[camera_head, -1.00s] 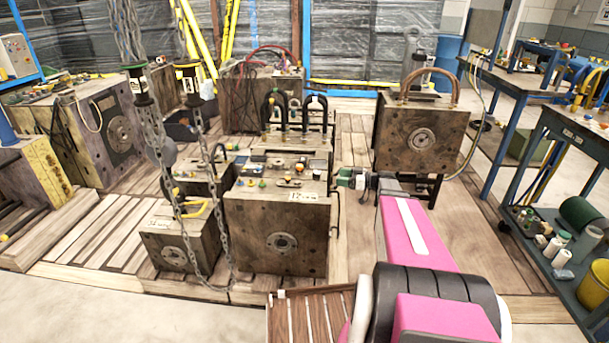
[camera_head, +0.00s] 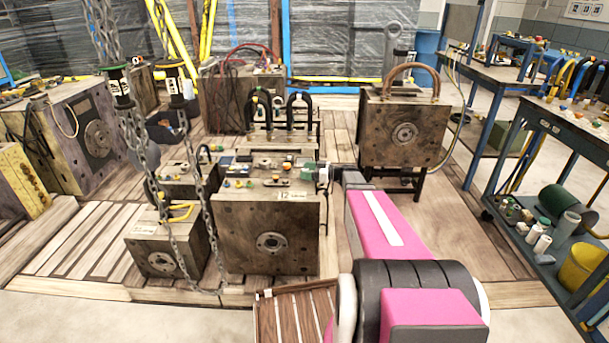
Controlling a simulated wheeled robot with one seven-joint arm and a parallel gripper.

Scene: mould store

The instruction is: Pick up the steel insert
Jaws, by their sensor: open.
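A large rusty steel mould block (camera_head: 235,240) stands at the centre on the pallet deck. Several small pieces lie on its top, some coloured and some grey. I cannot tell for sure which of them is the steel insert; they are too small. My pink arm reaches forward from the lower right. The fingertips are hard to make out.
A smaller block (camera_head: 160,257) with hanging chains (camera_head: 208,210) in front stands to the left. Another mould (camera_head: 402,132) with a copper-coloured hose stands behind right. A blue-framed cart (camera_head: 560,140) is at the right. The deck right of my arm is clear.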

